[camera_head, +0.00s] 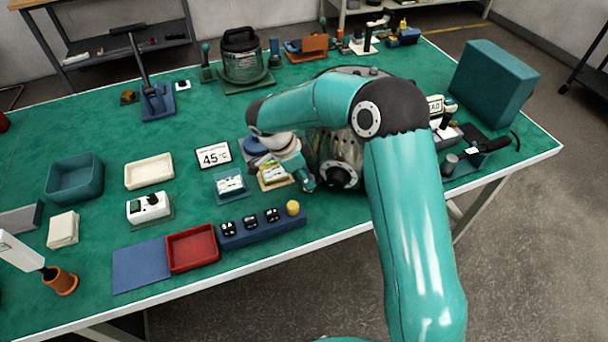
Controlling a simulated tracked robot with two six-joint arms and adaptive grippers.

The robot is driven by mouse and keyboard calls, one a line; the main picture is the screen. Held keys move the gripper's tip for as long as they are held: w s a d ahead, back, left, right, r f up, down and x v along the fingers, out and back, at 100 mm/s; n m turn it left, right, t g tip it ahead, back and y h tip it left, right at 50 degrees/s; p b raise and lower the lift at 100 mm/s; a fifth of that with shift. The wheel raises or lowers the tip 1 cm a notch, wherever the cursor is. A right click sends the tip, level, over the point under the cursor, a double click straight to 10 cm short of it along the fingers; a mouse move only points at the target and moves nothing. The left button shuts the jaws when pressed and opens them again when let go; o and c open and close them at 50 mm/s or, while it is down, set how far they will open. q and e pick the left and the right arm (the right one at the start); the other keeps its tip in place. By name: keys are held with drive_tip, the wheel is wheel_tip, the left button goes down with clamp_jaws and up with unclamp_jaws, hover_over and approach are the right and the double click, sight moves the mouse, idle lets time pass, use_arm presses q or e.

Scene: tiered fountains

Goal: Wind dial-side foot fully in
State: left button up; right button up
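A metallic, rounded body (325,150) stands on the green table, mostly hidden behind my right arm. A dark round part (342,177) sticks out low on its front; I cannot tell if this is the dial or a foot. My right gripper (300,178) points down beside the left of that body, close to the dark part. Its fingertips are small and partly merged with things behind, so contact and opening are unclear. A white box with a black knob (148,207) lies apart on the left. My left gripper is out of view.
A large teal block (493,82) stands at right. Open green surface lies at back left.

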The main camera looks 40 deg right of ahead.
clamp_jaws()
drive_tip(key=shift+w+f+n+b, duration=0.1)
drive_tip(key=shift+n+b, duration=0.3)
drive_tip(key=shift+b, duration=0.4)
drive_tip(key=n+t+b, duration=0.1)
drive_tip(key=n+b, duration=0.1)
drive_tip(key=b, duration=0.1)
drive_tip(key=n+t+b, duration=0.1)
drive_tip(key=n+b, duration=0.1)
drive_tip(key=b, duration=0.1)
drive_tip(key=n+t+b, duration=0.1)
drive_tip(key=n+b, duration=0.2)
drive_tip(key=shift+s, duration=0.25)
drive_tip(key=n+t+b, duration=0.1)
drive_tip(key=n+b, duration=0.1)
drive_tip(key=shift+s+d+n+y, duration=0.1)
drive_tip(key=shift+n+y, duration=0.2)
drive_tip(key=shift+n, duration=0.1)
drive_tip(key=shift+d+r+n+t+y+b, duration=0.15)
drive_tip(key=shift+n+t+y+b, duration=0.15)
drive_tip(key=shift+n, duration=0.45)
drive_tip(key=shift+a+r+n+t+y+b, duration=0.1)
drive_tip(key=shift+r+n+t+y+b, duration=0.15)
drive_tip(key=shift+n, duration=0.5)
drive_tip(key=shift+f, duration=0.1)
